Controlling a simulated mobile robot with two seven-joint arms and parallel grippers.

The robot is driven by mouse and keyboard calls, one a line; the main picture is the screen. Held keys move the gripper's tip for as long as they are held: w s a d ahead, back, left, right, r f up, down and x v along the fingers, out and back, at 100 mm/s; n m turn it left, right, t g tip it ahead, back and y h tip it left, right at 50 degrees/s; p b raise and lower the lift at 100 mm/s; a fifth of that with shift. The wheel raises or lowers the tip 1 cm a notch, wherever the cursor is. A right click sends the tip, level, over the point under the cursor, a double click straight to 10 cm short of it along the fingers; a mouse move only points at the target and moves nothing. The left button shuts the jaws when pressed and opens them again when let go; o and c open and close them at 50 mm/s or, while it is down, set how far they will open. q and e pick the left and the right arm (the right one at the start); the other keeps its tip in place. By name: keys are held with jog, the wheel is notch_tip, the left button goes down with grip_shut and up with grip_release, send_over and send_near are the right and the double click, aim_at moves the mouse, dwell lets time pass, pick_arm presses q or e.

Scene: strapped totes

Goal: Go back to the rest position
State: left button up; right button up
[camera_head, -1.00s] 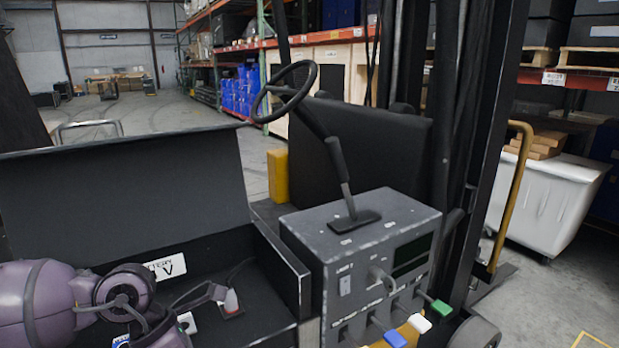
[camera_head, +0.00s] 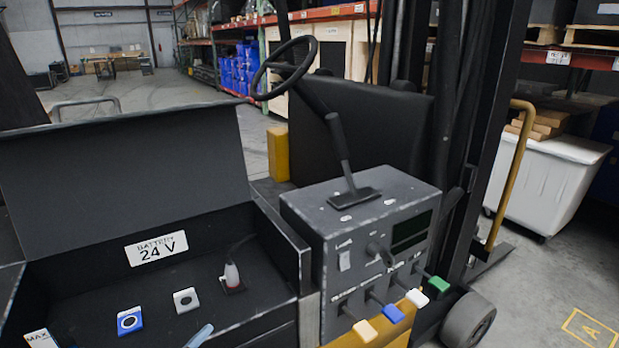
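Neither of my grippers shows in the head view, and no arm link is clearly visible. The forklift's open battery compartment (camera_head: 268,290) fills the lower left, with its dark lid (camera_head: 110,180) raised.
A grey control console (camera_head: 345,250) with orange, blue, white and green levers stands right of the compartment. The steering wheel (camera_head: 285,68), seat (camera_head: 365,140) and mast (camera_head: 490,130) are behind it. A white bin (camera_head: 550,185) stands at the right. Open floor lies at the back left.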

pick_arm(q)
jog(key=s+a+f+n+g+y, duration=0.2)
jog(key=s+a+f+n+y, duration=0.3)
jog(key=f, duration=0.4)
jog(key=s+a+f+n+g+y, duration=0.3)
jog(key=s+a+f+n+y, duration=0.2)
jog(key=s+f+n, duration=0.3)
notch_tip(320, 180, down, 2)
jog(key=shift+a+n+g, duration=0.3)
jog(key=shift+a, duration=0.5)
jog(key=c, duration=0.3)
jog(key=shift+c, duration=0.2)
